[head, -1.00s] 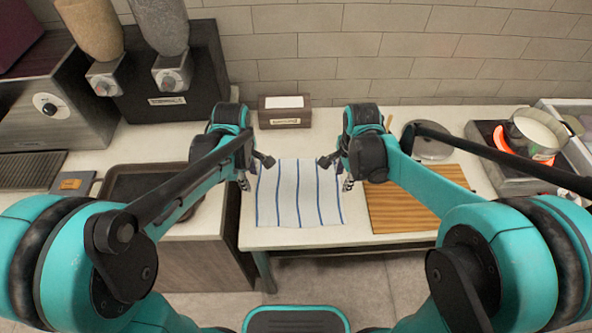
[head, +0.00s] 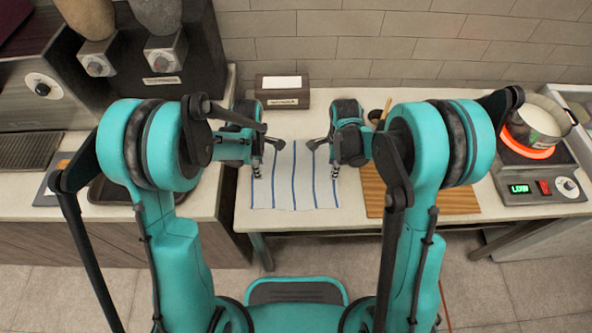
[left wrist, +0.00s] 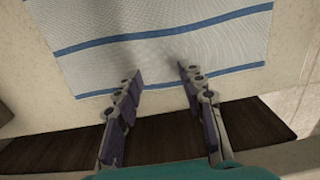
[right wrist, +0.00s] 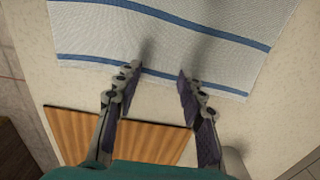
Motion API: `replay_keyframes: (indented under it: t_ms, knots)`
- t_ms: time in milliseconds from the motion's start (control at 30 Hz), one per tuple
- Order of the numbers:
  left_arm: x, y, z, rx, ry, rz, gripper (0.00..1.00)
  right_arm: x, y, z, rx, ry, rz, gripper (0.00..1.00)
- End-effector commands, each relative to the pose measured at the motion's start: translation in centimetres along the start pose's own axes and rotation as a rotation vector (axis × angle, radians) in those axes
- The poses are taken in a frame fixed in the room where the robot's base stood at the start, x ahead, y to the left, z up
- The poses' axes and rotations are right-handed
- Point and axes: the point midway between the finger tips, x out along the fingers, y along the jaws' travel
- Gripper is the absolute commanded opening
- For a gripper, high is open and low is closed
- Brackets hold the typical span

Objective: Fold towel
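A white towel with blue stripes (head: 300,185) lies flat and spread out on the pale counter. My left gripper (head: 257,168) is at its left edge and my right gripper (head: 335,170) at its right edge. In the left wrist view the left gripper (left wrist: 155,88) is open, its fingertips by the outer blue stripe of the towel (left wrist: 165,50). In the right wrist view the right gripper (right wrist: 158,75) is open, its fingertips by the opposite outer stripe of the towel (right wrist: 170,35). Nothing is between either pair of fingers except towel edge beneath; contact cannot be told.
A wooden board (head: 455,198) lies right of the towel, partly hidden by my right arm. A dark box with a white top (head: 283,97) stands behind. A pot (head: 540,118) sits on a glowing burner at right. A dark tray (head: 110,190) is at left.

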Motion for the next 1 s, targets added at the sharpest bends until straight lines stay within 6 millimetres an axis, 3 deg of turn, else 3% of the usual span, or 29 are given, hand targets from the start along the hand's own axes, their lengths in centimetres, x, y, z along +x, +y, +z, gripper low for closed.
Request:
replay_keyframes:
  t_ms: [400,700,1000]
  knots:
    - [0.50,0.00,0.00,0.000,0.000,0.000,0.40,0.51,0.00,0.00,0.000,0.000,0.000,0.40]
    - [0.54,0.00,0.00,0.000,0.000,0.000,0.00,0.56,0.00,0.00,0.000,0.000,0.000,0.00]
    - [0.59,-0.01,-0.01,0.000,0.000,0.000,0.00,0.62,0.02,-0.01,0.000,0.000,0.000,0.00]
